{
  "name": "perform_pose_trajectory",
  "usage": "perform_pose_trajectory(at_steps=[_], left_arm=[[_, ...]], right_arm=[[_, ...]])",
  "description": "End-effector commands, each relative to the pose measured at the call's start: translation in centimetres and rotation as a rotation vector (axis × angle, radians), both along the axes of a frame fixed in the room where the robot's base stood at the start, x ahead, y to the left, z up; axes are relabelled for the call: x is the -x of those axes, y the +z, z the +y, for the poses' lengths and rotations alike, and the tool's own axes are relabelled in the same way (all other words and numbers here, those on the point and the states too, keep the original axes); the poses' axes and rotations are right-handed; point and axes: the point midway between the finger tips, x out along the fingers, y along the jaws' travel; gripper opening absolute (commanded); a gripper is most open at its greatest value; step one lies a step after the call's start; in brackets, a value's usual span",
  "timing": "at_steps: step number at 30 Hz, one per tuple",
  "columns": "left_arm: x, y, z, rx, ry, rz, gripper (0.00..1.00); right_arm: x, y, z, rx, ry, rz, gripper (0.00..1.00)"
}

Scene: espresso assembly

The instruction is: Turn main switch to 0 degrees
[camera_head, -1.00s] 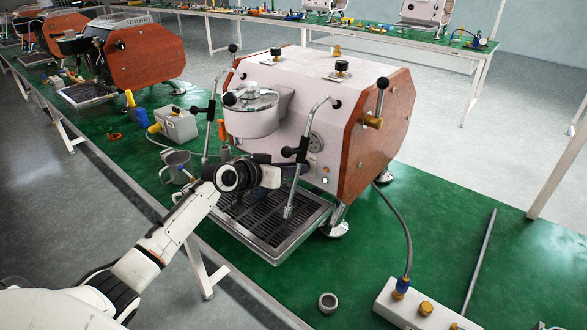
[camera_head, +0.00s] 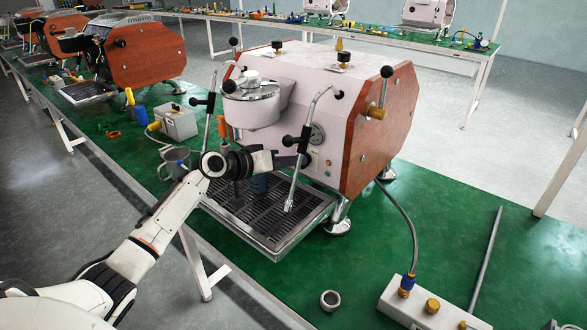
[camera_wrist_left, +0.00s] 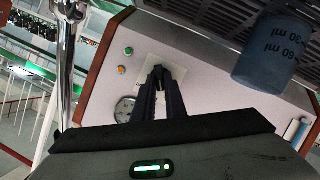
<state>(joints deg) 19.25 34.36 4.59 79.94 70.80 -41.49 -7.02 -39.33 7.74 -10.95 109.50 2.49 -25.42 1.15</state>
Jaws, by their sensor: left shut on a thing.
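The main switch (camera_wrist_left: 158,72) is a small dark knob on a pale square plate on the front panel of the white espresso machine (camera_head: 300,95). In the left wrist view my left gripper (camera_wrist_left: 159,82) reaches to the panel, its two dark fingers closed together on the knob. The fingers cover much of the knob, so its angle is hard to read. In the head view the gripper and wrist hide the switch, below the pressure gauge (camera_head: 317,135). My right gripper is in neither view.
Green (camera_wrist_left: 128,50) and orange (camera_wrist_left: 121,70) lights sit beside the switch. A chrome steam wand (camera_head: 300,170) stands close to my gripper. A blue measuring cup (camera_wrist_left: 262,62) is above the drip tray (camera_head: 275,238). A metal jug (camera_head: 175,160) stands left of my arm.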

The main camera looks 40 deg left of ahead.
Motion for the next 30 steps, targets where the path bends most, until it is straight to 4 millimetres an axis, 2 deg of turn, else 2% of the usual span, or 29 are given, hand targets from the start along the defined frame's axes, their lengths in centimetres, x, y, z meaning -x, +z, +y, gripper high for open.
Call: perform_pose_trajectory(at_steps=[1, 3, 12, 29, 30], left_arm=[[-0.1, -0.4, 0.0, 0.035, 0.000, 0.001, 0.00], [-0.1, -0.4, 0.0, 0.080, 0.000, 0.003, 0.00], [-0.1, -0.3, 0.1, 0.212, -0.001, 0.015, 0.00], [-0.1, -0.1, 0.0, 0.250, -0.002, 0.018, 0.00], [-0.1, -0.1, 0.0, 0.250, -0.002, 0.018, 0.16]], right_arm=[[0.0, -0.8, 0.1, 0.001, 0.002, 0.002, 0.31], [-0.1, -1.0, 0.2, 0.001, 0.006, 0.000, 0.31], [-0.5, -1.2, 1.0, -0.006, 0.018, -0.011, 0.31], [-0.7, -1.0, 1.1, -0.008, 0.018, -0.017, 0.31], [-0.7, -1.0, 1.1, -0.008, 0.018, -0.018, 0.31]])
